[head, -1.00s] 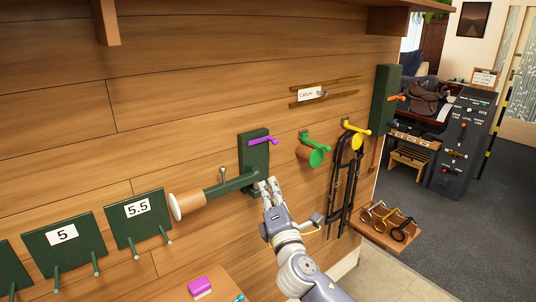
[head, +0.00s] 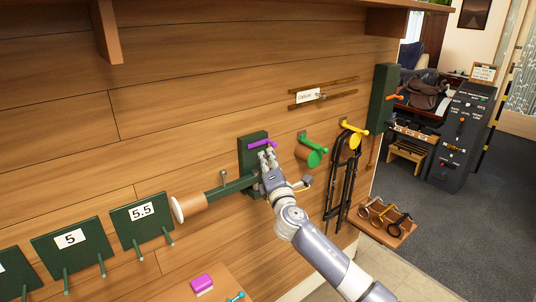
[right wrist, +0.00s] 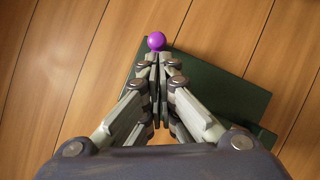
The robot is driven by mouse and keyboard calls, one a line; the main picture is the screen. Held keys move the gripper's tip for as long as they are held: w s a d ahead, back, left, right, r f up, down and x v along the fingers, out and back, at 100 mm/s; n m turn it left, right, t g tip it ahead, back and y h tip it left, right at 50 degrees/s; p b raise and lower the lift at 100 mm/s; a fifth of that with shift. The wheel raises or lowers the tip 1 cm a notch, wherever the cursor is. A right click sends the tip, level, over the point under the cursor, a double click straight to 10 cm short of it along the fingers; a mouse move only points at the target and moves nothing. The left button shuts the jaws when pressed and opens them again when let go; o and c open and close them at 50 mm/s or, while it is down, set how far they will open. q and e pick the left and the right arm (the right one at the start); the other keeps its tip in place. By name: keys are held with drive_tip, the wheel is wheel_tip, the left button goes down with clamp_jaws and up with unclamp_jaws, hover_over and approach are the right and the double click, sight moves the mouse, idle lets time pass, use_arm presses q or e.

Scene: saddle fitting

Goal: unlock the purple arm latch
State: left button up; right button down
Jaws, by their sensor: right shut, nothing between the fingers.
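The purple arm latch (head: 259,144) is a short bar with a knob on the green wall plate (head: 246,158), above a green arm with a wooden roll end (head: 192,205). In the head view it lies roughly level, its right part close to my fingertips. My right gripper (head: 268,155) is shut and empty, its fingertips just below the latch. In the right wrist view the purple knob (right wrist: 156,41) sits right at the shut fingertips (right wrist: 158,56); I cannot tell if they touch. The gripper hides part of the plate. My left gripper is not in view.
A green peg with a round cup (head: 314,156) and a yellow peg holding black straps (head: 345,165) stick out to the right. A shelf with bits (head: 385,222) is lower right. Numbered green plates (head: 141,218) hang at left. Wall above the latch is clear.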

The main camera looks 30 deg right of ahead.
idle(0.4)
drive_tip(key=shift+d+n+b, duration=0.1)
drive_tip(key=shift+n+b, duration=0.3)
drive_tip(key=shift+b, duration=0.15)
drive_tip(key=shift+r, duration=0.1)
drive_tip(key=shift+n+t+y+b, duration=0.3)
drive_tip(key=shift+n+t+b, duration=0.1)
drive_tip(key=shift+n+b, duration=0.15)
drive_tip(key=r+n+t+y+b, duration=0.1)
drive_tip(key=n+y+b, duration=0.1)
drive_tip(key=n+b, duration=0.1)
drive_tip(key=r+n+t+y+b, duration=0.1)
drive_tip(key=n+y+b, duration=0.1)
drive_tip(key=n+b, duration=0.2)
drive_tip(key=r+n+t+y+b, duration=0.1)
drive_tip(key=n+y+b, duration=0.1)
drive_tip(key=n, duration=0.3)
drive_tip(key=shift+d+n+b, duration=0.2)
drive_tip(key=shift+n+b, duration=0.15)
drive_tip(key=shift+b, duration=0.3)
drive_tip(key=shift+r, duration=0.2)
idle(0.9)
